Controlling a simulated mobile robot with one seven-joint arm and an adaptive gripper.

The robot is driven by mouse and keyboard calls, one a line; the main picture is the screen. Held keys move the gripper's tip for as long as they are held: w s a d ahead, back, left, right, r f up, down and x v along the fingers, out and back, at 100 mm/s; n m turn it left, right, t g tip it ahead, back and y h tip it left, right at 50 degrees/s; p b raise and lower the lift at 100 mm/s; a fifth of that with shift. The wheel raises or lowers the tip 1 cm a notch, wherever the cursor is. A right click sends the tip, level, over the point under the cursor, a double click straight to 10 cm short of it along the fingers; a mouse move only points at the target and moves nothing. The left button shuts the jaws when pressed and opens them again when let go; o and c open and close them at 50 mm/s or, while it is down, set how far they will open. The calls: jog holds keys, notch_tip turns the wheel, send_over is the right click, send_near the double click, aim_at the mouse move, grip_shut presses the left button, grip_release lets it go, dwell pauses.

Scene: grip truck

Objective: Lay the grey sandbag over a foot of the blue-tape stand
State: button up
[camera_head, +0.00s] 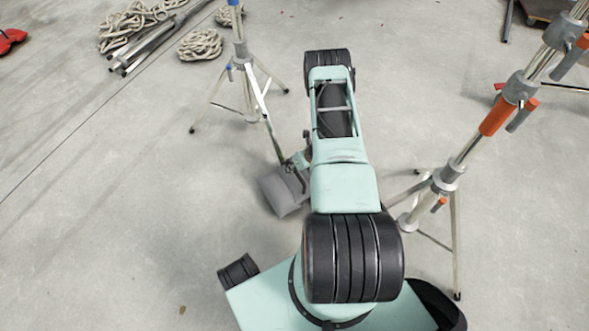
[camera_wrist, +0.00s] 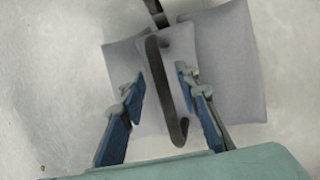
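The grey sandbag (camera_head: 283,192) lies on the floor left of my forearm, at the end of the near leg of the blue-tape stand (camera_head: 240,50). In the wrist view the sandbag (camera_wrist: 225,65) shows two lobes and a dark strap handle (camera_wrist: 162,85). A dark leg end (camera_wrist: 155,12) meets the bag's far edge between the lobes; whether it runs on underneath is hidden. My gripper (camera_wrist: 160,80) is open above the bag, one finger on each side of the handle, with gaps visible. In the head view my gripper (camera_head: 298,163) is partly hidden by my arm.
An orange-banded stand (camera_head: 497,115) rises close on the right, its legs spread near my arm. Coiled rope (camera_head: 200,44) and metal tubes (camera_head: 147,45) lie at the top left. The floor on the left is clear.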

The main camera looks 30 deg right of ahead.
jog(key=shift+s+f, duration=0.3)
jog(key=shift+s, duration=0.1)
jog(key=v, duration=1.2)
jog(key=shift+w+r, duration=0.2)
jog(key=shift+w, duration=0.05)
